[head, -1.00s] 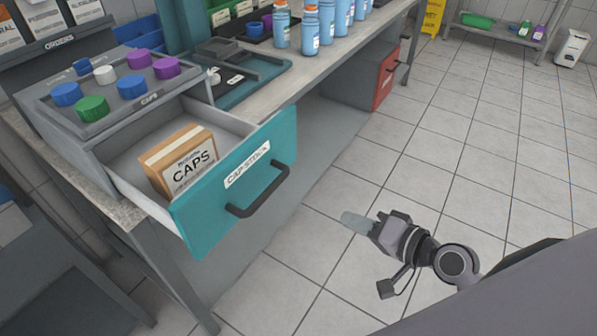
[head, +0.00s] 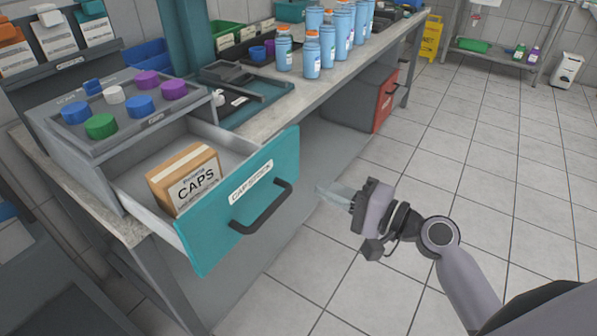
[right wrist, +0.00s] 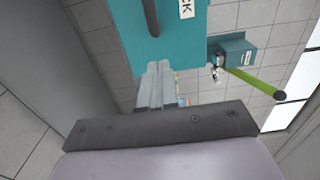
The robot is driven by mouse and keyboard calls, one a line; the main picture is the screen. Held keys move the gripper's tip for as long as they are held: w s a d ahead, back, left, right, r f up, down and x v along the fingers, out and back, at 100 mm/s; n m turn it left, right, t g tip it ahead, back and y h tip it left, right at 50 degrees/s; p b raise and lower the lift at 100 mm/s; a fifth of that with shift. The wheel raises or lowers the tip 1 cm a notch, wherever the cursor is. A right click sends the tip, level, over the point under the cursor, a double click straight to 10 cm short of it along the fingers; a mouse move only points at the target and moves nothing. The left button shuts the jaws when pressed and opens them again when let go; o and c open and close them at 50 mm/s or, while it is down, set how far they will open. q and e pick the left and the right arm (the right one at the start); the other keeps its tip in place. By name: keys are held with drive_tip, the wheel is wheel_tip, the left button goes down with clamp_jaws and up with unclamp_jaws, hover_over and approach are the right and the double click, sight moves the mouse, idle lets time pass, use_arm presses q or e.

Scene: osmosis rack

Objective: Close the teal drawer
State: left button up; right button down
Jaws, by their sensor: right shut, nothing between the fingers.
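My left gripper is not in view.
A tray of coloured caps (head: 155,118) sits on the bench above the drawer. Several blue bottles (head: 311,52) stand farther along the bench top. A red-fronted drawer unit (head: 384,100) is under the far end.

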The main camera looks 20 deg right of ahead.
sight(285, 172)
drive_tip(key=p+x, duration=0.1)
drive_tip(key=x, duration=0.5)
drive_tip(key=shift+w+a, duration=0.1)
drive_tip(key=shift+w, duration=0.05)
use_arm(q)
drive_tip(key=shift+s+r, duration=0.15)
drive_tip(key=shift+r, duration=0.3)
use_arm(e)
drive_tip(key=shift+w+a, duration=0.15)
drive_tip(key=shift+w, duration=0.05)
